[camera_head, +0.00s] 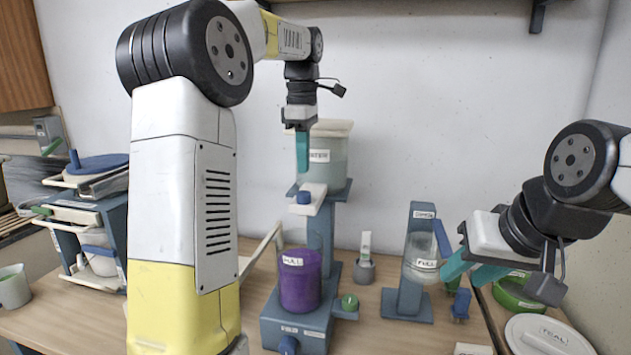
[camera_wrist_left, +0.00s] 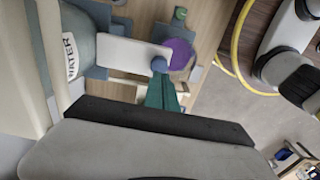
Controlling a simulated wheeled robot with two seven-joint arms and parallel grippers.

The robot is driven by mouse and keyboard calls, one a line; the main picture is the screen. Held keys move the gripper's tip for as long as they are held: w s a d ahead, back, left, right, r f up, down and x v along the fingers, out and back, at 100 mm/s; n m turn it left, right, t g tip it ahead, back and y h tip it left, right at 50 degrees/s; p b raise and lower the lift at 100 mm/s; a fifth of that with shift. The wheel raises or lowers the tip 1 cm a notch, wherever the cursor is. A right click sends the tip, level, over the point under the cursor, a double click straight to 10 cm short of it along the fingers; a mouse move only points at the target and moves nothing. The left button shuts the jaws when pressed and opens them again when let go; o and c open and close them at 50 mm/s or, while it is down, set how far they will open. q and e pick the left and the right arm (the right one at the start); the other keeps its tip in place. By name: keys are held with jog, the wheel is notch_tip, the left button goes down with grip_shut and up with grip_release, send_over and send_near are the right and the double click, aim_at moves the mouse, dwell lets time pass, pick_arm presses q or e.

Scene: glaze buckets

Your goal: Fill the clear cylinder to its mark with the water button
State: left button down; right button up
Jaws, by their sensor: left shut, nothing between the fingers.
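The water tank (camera_head: 335,160) stands on a blue column, and its white spout arm (camera_head: 313,203) carries a blue button (camera_head: 303,197). My left gripper (camera_head: 302,170) is shut and empty, pointing down just above the button. In the left wrist view its teal fingers (camera_wrist_left: 165,92) end close to the button (camera_wrist_left: 159,65); I cannot tell whether they touch. A purple cylinder (camera_head: 300,285) marked FULL stands below the spout. A clear cylinder (camera_head: 421,262) marked FULL sits in a blue stand at the right. My right gripper (camera_head: 462,279) is open and empty beside that stand.
A small grey cup (camera_head: 364,270) stands between the two stands. A blue rack (camera_head: 92,240) with containers is at the left.

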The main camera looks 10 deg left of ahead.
aim_at(304, 193)
pick_arm(q)
jog(key=shift+f, duration=2.5)
